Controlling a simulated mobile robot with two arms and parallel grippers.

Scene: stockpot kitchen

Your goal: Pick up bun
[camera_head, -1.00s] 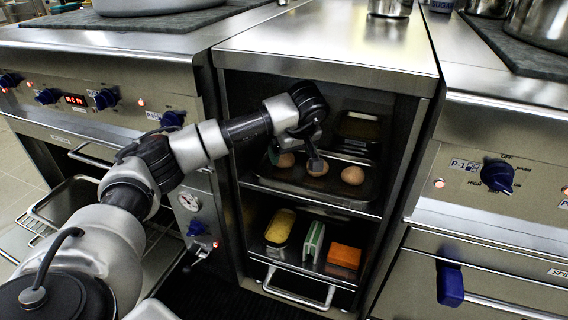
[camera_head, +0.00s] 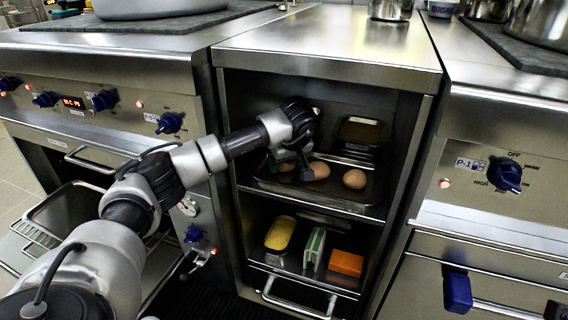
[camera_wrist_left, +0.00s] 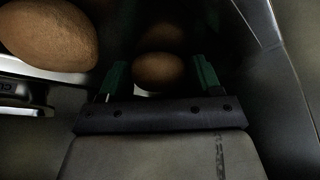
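Three brown buns lie in a row on a dark tray (camera_head: 335,199) on the cabinet's upper shelf: a left bun (camera_head: 286,166), a middle bun (camera_head: 319,170) and a right bun (camera_head: 354,179). My left gripper (camera_head: 289,163) is at the left bun, with one dark finger between it and the middle bun. In the left wrist view, the open green-tipped fingers (camera_wrist_left: 160,76) stand on both sides of a bun (camera_wrist_left: 158,71), with small gaps showing. Another bun (camera_wrist_left: 50,36) looms large at the upper left there. My right gripper is not in view.
The upper shelf is enclosed by cabinet walls and a metal top (camera_head: 330,45). A dark container (camera_head: 361,132) stands behind the buns. Below are a yellow sponge (camera_head: 280,232), a green-and-white box (camera_head: 314,245) and an orange block (camera_head: 346,263). Stoves flank the cabinet.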

